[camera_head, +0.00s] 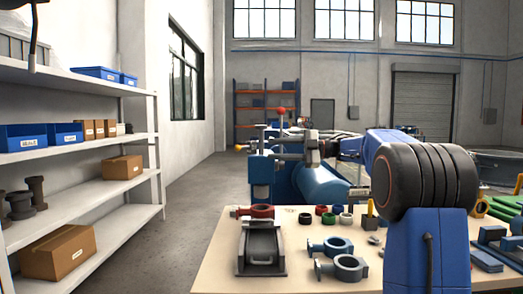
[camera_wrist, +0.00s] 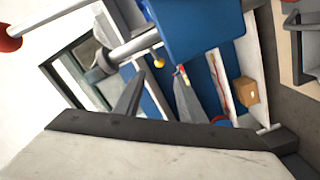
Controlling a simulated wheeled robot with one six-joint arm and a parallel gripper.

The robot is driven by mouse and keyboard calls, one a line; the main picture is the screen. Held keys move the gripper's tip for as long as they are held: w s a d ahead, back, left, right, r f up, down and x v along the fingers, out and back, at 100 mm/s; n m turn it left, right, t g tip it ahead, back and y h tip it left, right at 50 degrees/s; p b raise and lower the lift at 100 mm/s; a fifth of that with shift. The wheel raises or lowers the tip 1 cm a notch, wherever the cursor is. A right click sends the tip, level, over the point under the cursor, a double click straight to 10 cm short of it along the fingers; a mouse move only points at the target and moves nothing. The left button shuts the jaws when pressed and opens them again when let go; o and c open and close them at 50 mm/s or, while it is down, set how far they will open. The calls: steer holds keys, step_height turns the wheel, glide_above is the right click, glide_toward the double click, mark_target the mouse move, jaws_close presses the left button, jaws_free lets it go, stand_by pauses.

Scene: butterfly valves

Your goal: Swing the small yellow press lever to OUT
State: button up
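A small yellow knob (camera_wrist: 159,62), apparently the end of the press lever, shows in the wrist view beside a grey rod (camera_wrist: 130,48) and a blue block (camera_wrist: 205,25). My gripper (camera_wrist: 158,82) is open, its two dark fingers apart. The knob appears between or just beyond the fingertips; I cannot tell whether they touch it. No OUT marking is readable.
A workbench (camera_head: 222,262) in front holds a red-topped grey fixture (camera_head: 262,250), ring-shaped valve bodies (camera_head: 330,246) and several coloured rings. A red-knobbed upright lever (camera_head: 281,112) rises from the press. White shelves (camera_head: 85,205) with boxes stand at left. The floor between is clear.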

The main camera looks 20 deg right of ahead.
steer(key=shift+v, duration=1.65)
